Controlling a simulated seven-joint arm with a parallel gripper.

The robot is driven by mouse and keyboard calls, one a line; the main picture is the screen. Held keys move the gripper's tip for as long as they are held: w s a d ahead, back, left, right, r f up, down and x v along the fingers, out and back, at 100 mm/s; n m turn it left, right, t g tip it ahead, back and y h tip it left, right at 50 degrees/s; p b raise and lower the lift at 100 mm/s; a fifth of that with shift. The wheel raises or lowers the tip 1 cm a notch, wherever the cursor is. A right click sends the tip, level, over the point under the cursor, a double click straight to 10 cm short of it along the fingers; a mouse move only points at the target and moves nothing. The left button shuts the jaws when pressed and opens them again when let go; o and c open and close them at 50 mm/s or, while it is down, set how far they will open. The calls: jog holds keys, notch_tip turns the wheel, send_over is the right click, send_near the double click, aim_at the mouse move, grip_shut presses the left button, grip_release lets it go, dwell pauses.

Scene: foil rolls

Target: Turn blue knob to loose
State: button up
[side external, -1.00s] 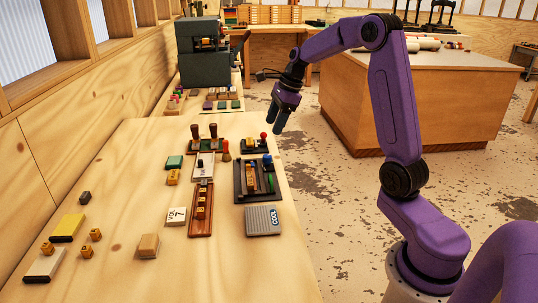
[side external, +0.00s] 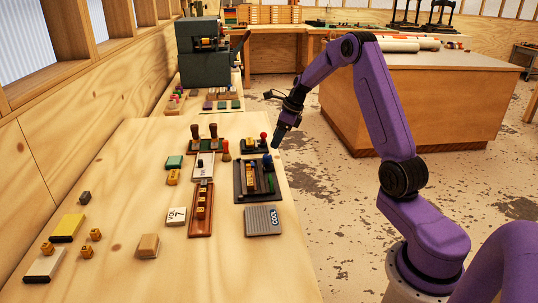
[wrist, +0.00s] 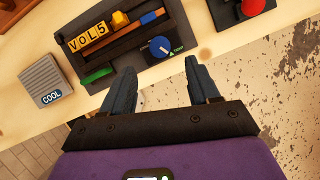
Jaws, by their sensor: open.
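The blue knob (wrist: 160,46) sits at one end of a dark tray-like fixture (wrist: 121,41), with a white pointer line on it and a small green mark beside it. In the side external view the knob (side external: 267,159) is at the fixture's far right corner, near the table's right edge. My gripper (wrist: 164,78) is open and empty, its two fingers apart just short of the knob in the wrist view. In the side external view my gripper (side external: 277,141) is above the table's right edge, near the knob.
The fixture holds yellow letter blocks (wrist: 87,40) and a green handle (wrist: 97,76). A grey block marked COOL (wrist: 45,80) lies beside it. A red ball-topped lever (wrist: 252,7) stands on a separate base close by. The floor side is free.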

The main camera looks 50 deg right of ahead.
aim_at(268, 155)
jog(key=x, duration=0.8)
jog(key=c, duration=1)
